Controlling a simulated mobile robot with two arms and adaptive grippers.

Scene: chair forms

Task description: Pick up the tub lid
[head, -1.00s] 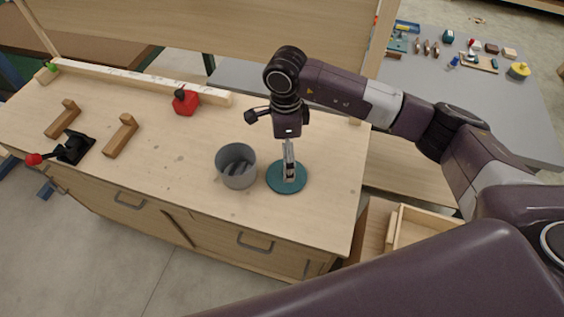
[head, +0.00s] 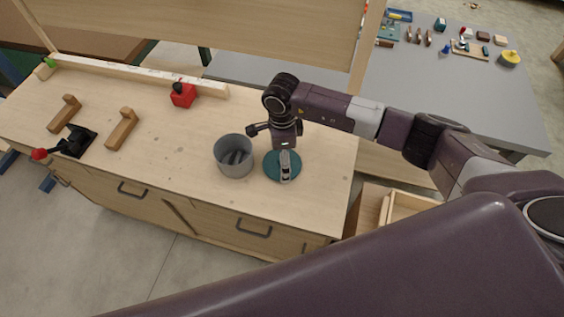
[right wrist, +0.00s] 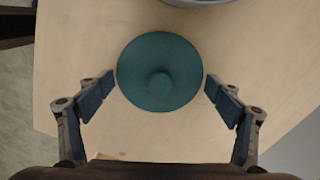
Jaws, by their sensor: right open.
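The tub lid is a round teal disc (head: 271,168) lying flat on the wooden workbench, just right of the grey tub (head: 233,160). In the right wrist view the lid (right wrist: 160,58) shows a small round knob in its middle. My right gripper (head: 286,172) points down over the lid and hides part of it in the head view. In the right wrist view my right gripper (right wrist: 158,82) is open, with one finger on each side of the lid and a small gap at each side. My left gripper is not in view.
The grey tub stands open beside the lid with dark pieces inside. A red container (head: 183,96), wooden blocks (head: 122,129) and a black clamp with a red knob (head: 75,141) are further left. The bench top in front of the lid is clear.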

